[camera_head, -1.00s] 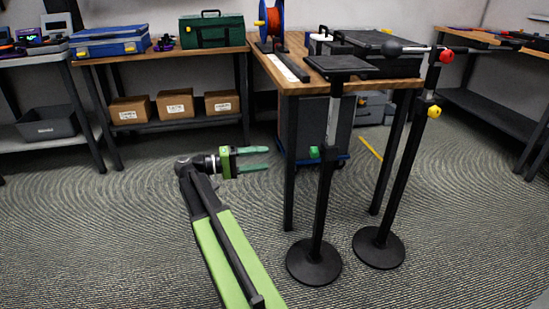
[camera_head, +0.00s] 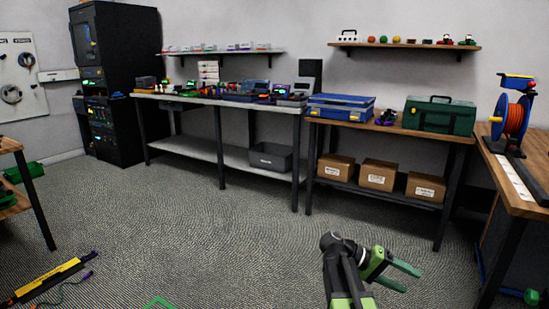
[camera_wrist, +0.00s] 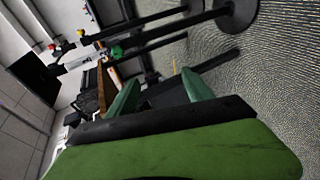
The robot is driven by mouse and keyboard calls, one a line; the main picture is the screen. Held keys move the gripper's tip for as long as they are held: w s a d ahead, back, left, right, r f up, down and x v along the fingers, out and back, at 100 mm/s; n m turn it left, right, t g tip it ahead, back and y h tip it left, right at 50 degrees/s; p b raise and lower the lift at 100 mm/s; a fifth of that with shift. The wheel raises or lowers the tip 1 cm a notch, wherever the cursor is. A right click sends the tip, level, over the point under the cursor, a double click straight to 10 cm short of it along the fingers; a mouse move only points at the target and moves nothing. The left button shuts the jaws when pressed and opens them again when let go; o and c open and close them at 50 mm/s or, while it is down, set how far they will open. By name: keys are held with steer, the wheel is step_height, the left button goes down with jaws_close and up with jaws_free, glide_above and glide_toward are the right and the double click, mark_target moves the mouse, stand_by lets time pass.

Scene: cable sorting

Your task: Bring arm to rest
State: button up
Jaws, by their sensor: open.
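My gripper (camera_head: 404,277) is at the lower right of the head view, in front of the wooden bench with the cardboard boxes. Its two green fingers are spread apart, with nothing between them. The wrist view also shows the open fingers (camera_wrist: 160,95), empty, with the room appearing tilted. Most of my arm lies below the head view's lower edge.
A wooden bench with a cable reel (camera_head: 516,117) stands at the right. A blue case (camera_head: 340,108) and a green toolbox (camera_head: 440,115) sit on the back bench. A yellow and black bar (camera_head: 48,279) lies on the floor at lower left. The middle floor is clear.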

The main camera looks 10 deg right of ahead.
steer(key=a+f+n+t+y+p, duration=0.15)
steer(key=a+f+y, duration=0.25)
steer(key=a, duration=0.5)
steer(key=s+a+f+n+t+y, duration=0.15)
steer(key=a+f+y, duration=0.25)
steer(key=a, duration=0.5)
steer(key=a+f+n+t+y+p, duration=0.15)
steer(key=a+f+y, duration=0.25)
steer(key=a, duration=0.6)
step_height(320, 180, up, 38)
steer(key=p, duration=3.7)
steer(key=shift+w+n+y, duration=0.3)
steer(key=shift+w+n, duration=0.05)
steer(key=shift+w, duration=0.05)
